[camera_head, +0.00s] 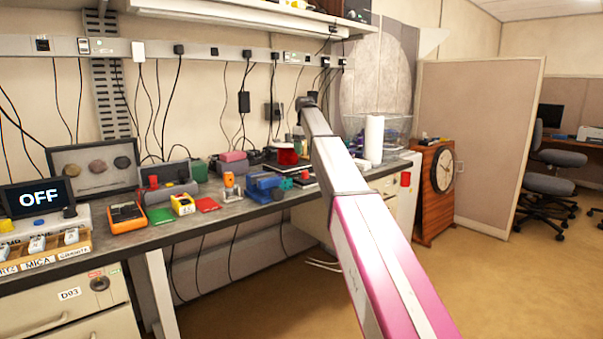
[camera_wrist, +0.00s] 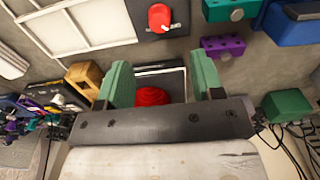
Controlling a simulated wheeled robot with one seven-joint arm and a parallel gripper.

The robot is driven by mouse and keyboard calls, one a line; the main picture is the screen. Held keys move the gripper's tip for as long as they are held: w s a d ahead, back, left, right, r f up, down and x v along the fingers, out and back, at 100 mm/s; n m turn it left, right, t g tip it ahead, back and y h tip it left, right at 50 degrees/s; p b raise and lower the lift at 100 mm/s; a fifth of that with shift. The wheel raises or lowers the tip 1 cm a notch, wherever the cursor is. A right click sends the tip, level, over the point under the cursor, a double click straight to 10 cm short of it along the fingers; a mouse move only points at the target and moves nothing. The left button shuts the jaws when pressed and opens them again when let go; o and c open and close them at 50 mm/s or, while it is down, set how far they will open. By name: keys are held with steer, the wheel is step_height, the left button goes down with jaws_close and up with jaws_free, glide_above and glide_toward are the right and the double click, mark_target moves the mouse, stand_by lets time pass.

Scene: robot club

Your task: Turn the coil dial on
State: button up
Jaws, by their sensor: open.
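A red rounded thing (camera_wrist: 152,96) on a dark plate with a pale edge shows between the fingers, partly hidden by the gripper body. A red thing (camera_head: 288,154) stands on the bench in the head view, left of my arm. No on mark is readable.
Teal (camera_wrist: 230,9) and purple (camera_wrist: 222,46) blocks sit right of the fingers. A blue vise (camera_head: 268,187) and orange meter (camera_head: 127,216) stand on the bench. White paper roll (camera_head: 374,138) stands right of my arm.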

mark_target(305, 172)
step_height(305, 172, down, 10)
steer(key=shift+f, duration=0.25)
steer(key=shift+c, duration=0.2)
steer(key=c, duration=0.9)
